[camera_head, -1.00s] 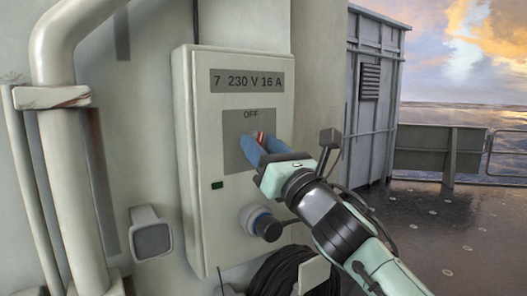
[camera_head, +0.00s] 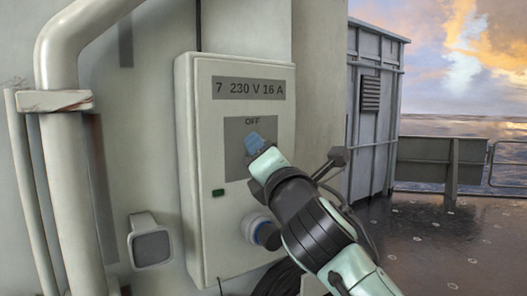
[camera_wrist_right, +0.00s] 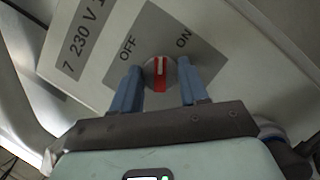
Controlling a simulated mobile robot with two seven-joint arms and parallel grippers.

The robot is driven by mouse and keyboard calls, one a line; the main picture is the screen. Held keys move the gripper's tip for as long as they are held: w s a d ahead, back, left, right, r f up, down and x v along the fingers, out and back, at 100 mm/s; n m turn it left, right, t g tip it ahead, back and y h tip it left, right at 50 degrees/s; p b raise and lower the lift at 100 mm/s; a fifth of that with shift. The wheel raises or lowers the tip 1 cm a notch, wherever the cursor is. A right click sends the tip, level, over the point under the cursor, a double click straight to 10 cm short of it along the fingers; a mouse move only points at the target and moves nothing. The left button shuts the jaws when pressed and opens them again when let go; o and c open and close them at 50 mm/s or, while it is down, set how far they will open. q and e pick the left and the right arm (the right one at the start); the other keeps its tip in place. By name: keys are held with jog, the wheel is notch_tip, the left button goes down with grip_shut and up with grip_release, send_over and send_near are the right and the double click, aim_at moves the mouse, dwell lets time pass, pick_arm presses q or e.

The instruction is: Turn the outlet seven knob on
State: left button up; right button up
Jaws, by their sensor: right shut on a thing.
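The outlet seven box (camera_head: 187,160) is a pale wall cabinet labelled "7 230 V 16 A", with a grey plate (camera_head: 234,166) marked OFF. In the right wrist view the round knob (camera_wrist_right: 159,74) has a red and white bar. The bar points between the OFF label (camera_wrist_right: 128,47) and the ON label (camera_wrist_right: 184,40). My right gripper (camera_wrist_right: 159,88) has its blue fingers shut on the knob, one on each side. In the head view the right gripper (camera_head: 254,143) hides the knob and the ON label. My left gripper is not in view.
A socket with a dark plug (camera_head: 262,230) sits low on the box, close under my right arm. A dark green indicator (camera_head: 218,192) is at its left. A thick pipe (camera_head: 66,170) and a lamp-like fitting (camera_head: 151,243) are further left. Open deck lies right.

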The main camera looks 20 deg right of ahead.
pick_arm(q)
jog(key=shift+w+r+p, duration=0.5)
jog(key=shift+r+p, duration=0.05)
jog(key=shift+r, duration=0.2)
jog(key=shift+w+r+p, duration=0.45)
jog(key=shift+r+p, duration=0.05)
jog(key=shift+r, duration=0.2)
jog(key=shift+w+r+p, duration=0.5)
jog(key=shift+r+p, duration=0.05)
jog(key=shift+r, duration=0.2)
pick_arm(e)
jog(key=shift+r+m+g+h, duration=0.1)
jog(key=shift+m+g+h, duration=0.4)
jog(key=shift+m, duration=1.35)
jog(key=shift+r+m+g+h, duration=0.1)
jog(key=shift+m+g+h, duration=0.35)
jog(key=shift+m, duration=1.4)
jog(key=o, duration=1.1)
jog(key=shift+c, duration=0.2)
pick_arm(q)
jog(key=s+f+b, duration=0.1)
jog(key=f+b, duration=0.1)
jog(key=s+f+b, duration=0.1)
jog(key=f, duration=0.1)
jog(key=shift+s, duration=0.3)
pick_arm(e)
jog(key=s+f, duration=0.1)
jog(key=s, duration=1.2)
jog(key=shift+s+a, duration=0.2)
jog(key=shift+a, duration=0.15)
